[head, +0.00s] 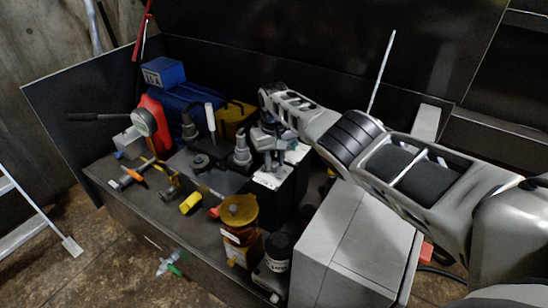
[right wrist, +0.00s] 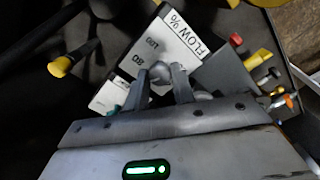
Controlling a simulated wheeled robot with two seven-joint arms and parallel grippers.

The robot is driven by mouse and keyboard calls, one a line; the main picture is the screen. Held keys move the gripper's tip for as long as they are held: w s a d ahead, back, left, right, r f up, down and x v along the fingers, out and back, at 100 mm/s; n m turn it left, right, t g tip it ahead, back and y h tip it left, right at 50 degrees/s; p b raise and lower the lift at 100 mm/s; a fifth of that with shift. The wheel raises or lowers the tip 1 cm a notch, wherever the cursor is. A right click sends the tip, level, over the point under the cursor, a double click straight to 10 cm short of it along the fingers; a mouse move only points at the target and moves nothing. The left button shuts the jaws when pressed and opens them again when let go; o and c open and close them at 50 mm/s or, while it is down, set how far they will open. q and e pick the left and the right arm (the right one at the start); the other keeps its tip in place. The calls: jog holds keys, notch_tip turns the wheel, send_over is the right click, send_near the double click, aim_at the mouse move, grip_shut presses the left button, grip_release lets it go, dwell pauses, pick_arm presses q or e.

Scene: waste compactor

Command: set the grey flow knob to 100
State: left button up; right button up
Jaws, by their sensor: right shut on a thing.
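The white flow panel (right wrist: 180,45) is marked "FLOW %", with 100 and 80 legible in the right wrist view. It also shows in the head view (head: 268,181) as a white label on top of a black box, below my right gripper. My right gripper (right wrist: 160,84) is shut on the grey flow knob (right wrist: 160,70) at the panel. The fingers and knob cover part of the scale, and I cannot read where the knob points. In the head view, my right gripper (head: 273,158) hides the knob. My left gripper is in neither view.
A light grey cabinet (head: 345,240) stands under my right arm. An amber filter bowl (head: 238,215) and a dark labelled canister (head: 278,252) stand in front of the panel. Left are a yellow-capped part (head: 190,203), a blue motor (head: 190,100) and a red part (head: 152,125).

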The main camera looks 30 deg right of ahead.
jog(key=m, duration=0.3)
jog(key=shift+w+r+m, duration=0.1)
jog(key=shift+m, duration=0.3)
jog(key=m, duration=0.5)
jog(key=shift+p, duration=0.3)
jog(key=m, duration=0.9)
jog(key=shift+d+m, duration=0.1)
jog(key=shift+m, duration=0.2)
jog(key=o, duration=1)
